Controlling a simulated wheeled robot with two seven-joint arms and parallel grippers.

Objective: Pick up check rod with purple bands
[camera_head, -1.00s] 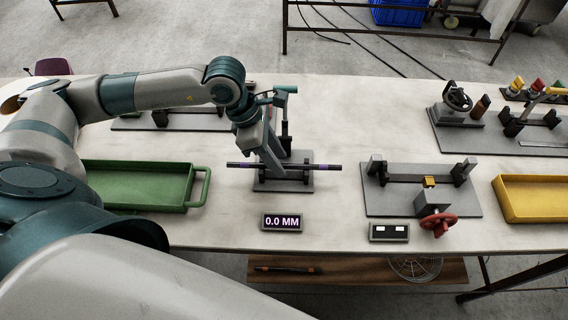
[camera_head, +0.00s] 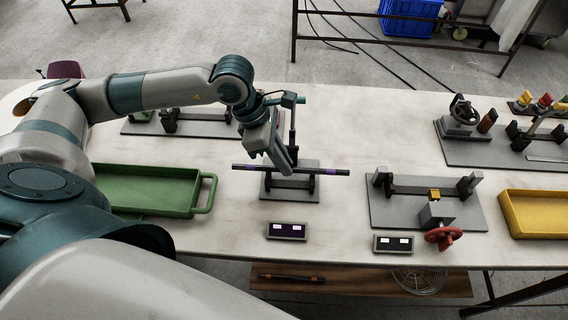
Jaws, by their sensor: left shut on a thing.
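The check rod (camera_head: 330,171) is a thin dark rod with purple bands. It lies left to right across the small grey gauge stand (camera_head: 308,194) at the middle of the table. My left gripper (camera_head: 287,167) reaches down from above and is shut on the rod near its middle, hiding that part. The rod is roughly level, at or just above the stand's dark supports; I cannot tell whether it touches them. My right gripper is out of view.
A green tray (camera_head: 207,205) is to the left, a yellow tray (camera_head: 505,222) at the right. A fixture with a red handwheel (camera_head: 445,235) stands right of the gauge. Bare table lies between the gauge and this fixture.

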